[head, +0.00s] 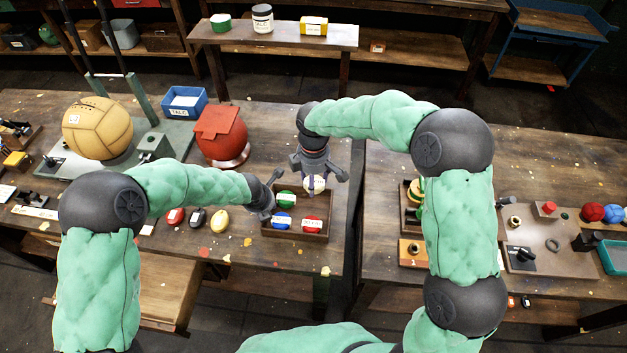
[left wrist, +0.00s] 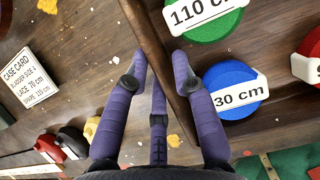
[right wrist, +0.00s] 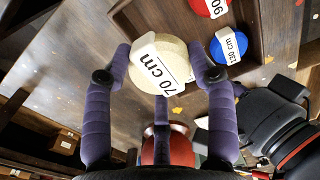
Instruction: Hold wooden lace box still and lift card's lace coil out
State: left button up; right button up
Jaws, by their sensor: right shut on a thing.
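The wooden lace box (head: 297,237) stands on the bench; it holds a green coil (head: 285,200) marked 110 cm, a blue coil (head: 283,222) marked 130 cm and a red coil (head: 312,224). My left gripper (left wrist: 160,68) has its fingers close on both sides of the box's left wall (left wrist: 150,35). My right gripper (right wrist: 159,66) is shut on the cream coil (right wrist: 160,62) marked 70 cm. This coil looks raised at the box's far right corner; its clearance is hard to judge. The case card (left wrist: 28,82) reads lace 70 cm, spare 110 cm.
Red, dark and yellow small items (head: 197,218) lie left of the box. A gap separates this bench from the right bench (head: 480,180).

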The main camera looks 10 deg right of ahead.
dwell(0.3)
pick_arm(q)
jog(key=v, duration=1.2)
jog(key=shift+s, duration=0.1)
pick_arm(e)
jog(key=shift+s, duration=0.1)
